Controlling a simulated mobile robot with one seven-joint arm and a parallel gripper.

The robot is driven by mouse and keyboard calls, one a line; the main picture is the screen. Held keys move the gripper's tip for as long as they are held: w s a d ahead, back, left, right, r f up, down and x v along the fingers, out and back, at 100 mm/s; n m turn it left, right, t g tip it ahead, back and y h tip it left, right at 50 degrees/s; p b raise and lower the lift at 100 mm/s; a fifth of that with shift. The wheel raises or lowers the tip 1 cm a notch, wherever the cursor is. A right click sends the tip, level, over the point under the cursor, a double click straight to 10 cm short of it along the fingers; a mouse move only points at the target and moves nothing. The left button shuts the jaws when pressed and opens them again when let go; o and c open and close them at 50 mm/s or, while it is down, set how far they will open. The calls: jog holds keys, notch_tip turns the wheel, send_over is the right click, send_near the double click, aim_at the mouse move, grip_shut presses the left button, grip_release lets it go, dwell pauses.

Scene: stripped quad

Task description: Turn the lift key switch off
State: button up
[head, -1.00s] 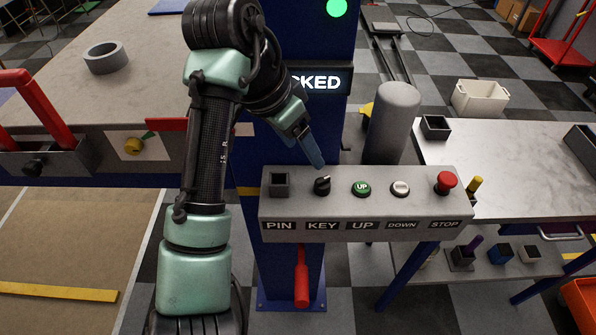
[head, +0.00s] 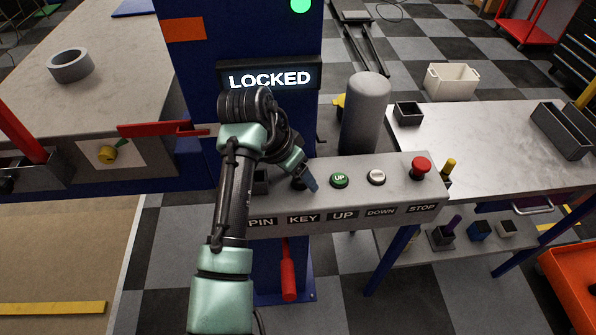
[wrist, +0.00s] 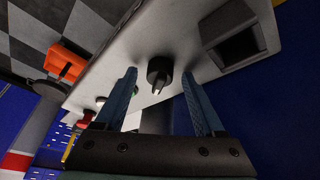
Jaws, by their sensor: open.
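The key switch (wrist: 159,72) is a black round knob with a pale mark, on the grey control box (head: 400,178) above the KEY label (head: 303,218). In the wrist view it lies between the two blue fingers of my gripper (wrist: 160,92), a little beyond their tips, with a gap on each side. My gripper is open and empty. In the head view my gripper (head: 309,184) is right over the KEY position and mostly hides the knob. The sign (head: 270,78) on the blue column reads LOCKED.
The green UP button (head: 339,180), white DOWN button (head: 376,177) and red STOP button (head: 421,168) sit to the right on the box. The square PIN socket (wrist: 238,42) is beside the key switch. A grey cylinder (head: 366,112) stands behind the box.

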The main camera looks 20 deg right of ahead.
grip_shut()
dwell(0.3)
jog(key=shift+r+n+p, duration=0.15)
jog(key=shift+n+p, duration=0.15)
jog(key=shift+p, duration=0.2)
jog(key=shift+s+d+n+t+p, duration=0.1)
jog(key=shift+n+t+p, duration=0.2)
jog(key=shift+n+p, duration=0.35)
jog(key=n+t+y+p, duration=0.1)
jog(key=n+p, duration=0.2)
jog(key=shift+s+r+p, duration=0.1)
jog(key=shift+r+p, duration=0.05)
jog(key=shift+p, duration=0.25)
jog(key=n+t+y+p, duration=0.1)
jog(key=n+p, duration=0.1)
jog(key=n, duration=0.1)
jog(key=shift+d+n+p, duration=0.15)
jog(key=shift+n+p, duration=0.2)
jog(key=shift+p, duration=0.05)
jog(key=shift+f+n+t+y+p, duration=0.15)
jog(key=shift+n+y+p, duration=0.3)
jog(key=shift+n, duration=0.4)
jog(key=shift+f+n+t+y+p, duration=0.15)
jog(key=shift+n+y+p, duration=0.25)
jog(key=shift+n, duration=0.45)
